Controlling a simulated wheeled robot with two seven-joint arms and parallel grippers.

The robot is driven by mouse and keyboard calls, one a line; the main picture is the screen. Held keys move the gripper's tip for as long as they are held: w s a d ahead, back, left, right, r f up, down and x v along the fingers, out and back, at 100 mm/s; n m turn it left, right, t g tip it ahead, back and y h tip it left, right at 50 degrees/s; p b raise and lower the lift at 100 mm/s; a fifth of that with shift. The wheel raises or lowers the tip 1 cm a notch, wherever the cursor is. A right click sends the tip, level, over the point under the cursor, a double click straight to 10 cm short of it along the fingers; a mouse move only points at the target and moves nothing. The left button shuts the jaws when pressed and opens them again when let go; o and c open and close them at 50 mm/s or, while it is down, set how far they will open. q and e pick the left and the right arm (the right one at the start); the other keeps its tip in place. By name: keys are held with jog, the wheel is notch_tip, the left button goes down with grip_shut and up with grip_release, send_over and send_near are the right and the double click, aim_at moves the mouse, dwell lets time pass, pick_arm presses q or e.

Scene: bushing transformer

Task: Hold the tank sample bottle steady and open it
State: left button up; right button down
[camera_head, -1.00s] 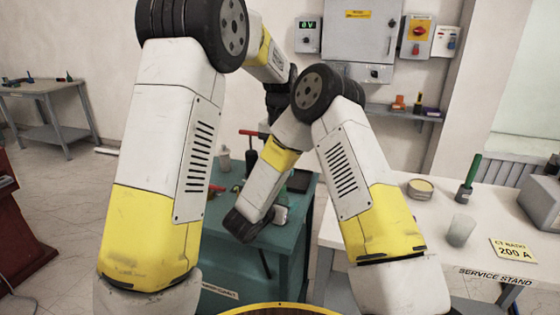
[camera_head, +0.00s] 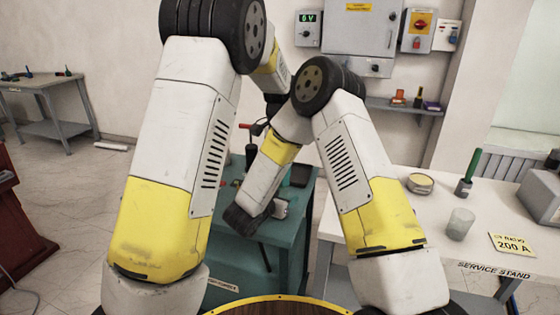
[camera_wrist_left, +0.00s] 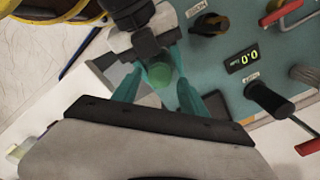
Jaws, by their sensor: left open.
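In the left wrist view, a round green top (camera_wrist_left: 160,74), which looks like the bottle's cap, sits between the teal fingers of my left gripper (camera_wrist_left: 157,86). The fingers are open, one on each side; I cannot tell whether they touch it. The bottle body is hidden. A grey and black gripper part, apparently my right gripper (camera_wrist_left: 138,28), is just beyond the cap, and its jaws cannot be made out. In the head view, my right forearm reaches down over the teal bench (camera_head: 285,232), with a small grey piece by its dark wrist. My left gripper is hidden there behind my arms.
The teal bench carries a 0.0 display (camera_wrist_left: 242,57), black knobs (camera_wrist_left: 210,24) and red-handled levers. The white service stand (camera_head: 400,190) at right holds a translucent cup (camera_head: 461,223), a round tin (camera_head: 420,183) and a green-handled tool (camera_head: 468,172). A wall cabinet (camera_head: 360,28) hangs behind.

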pick_arm(q)
jog(key=shift+f, duration=0.8)
grip_shut()
jog(key=n, duration=0.7)
jog(key=shift+n, duration=0.4)
jog(key=n, duration=0.5)
jog(key=shift+r+n, duration=0.1)
jog(key=shift+n, duration=0.2)
jog(key=shift+r, duration=0.15)
jog(key=shift+r, duration=0.95)
